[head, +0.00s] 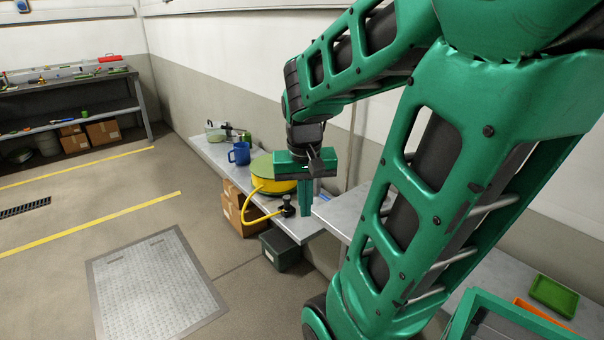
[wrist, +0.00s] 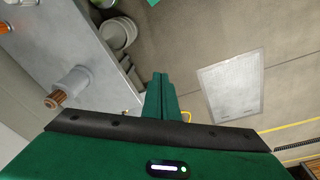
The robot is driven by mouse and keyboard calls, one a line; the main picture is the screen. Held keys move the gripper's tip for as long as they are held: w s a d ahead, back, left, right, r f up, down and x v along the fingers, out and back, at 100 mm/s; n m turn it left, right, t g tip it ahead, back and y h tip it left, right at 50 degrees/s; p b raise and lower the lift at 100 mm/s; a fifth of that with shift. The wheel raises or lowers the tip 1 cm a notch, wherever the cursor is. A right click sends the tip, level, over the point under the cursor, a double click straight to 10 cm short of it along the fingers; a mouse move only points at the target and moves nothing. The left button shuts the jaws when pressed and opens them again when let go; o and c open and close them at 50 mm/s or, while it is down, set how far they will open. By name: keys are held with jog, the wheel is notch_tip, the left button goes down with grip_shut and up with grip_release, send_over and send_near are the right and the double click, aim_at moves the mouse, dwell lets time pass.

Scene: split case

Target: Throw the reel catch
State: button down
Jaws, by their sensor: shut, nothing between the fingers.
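In the head view a round yellow reel (head: 270,184) with a green top sits on the grey bench, just left of and partly behind my gripper (head: 305,212). A yellow hose loops from it over the bench edge to a small black fitting (head: 288,205) close left of my fingers. My gripper is shut and empty, fingers pointing down beside the reel. In the wrist view the gripper (wrist: 159,76) shows its fingers together with nothing between them. I cannot make out the reel catch; my gripper may hide part of that side. A bit of yellow hose (wrist: 187,116) shows beside the fingers.
A blue mug (head: 239,153) and a clear container (head: 215,132) stand farther along the bench. Cardboard boxes (head: 236,208) and a dark bin (head: 281,249) are below. A floor plate (head: 155,283) lies on open floor at left. A green tray (head: 553,296) is at right.

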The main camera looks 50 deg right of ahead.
jog(key=w+d+f+m+t+h, duration=0.1)
jog(key=w+d+f+m, duration=0.2)
jog(key=w+d, duration=0.6)
jog(key=w+d+f+m+t+h, duration=0.1)
jog(key=w+d+f+m+h, duration=0.1)
jog(key=w+d, duration=0.65)
jog(key=w+d+f+m+t+h, duration=0.1)
jog(key=w+d+f+m, duration=0.2)
jog(key=d, duration=0.7)
jog(key=w+d+f+m+t, duration=0.1)
jog(key=d+f+m, duration=0.1)
jog(key=d+f, duration=0.5)
jog(key=w+d+f, duration=0.6)
jog(key=w+d, duration=0.1)
jog(key=w, duration=0.1)
jog(key=shift+d+f, duration=0.15)
jog(key=shift+d, duration=0.15)
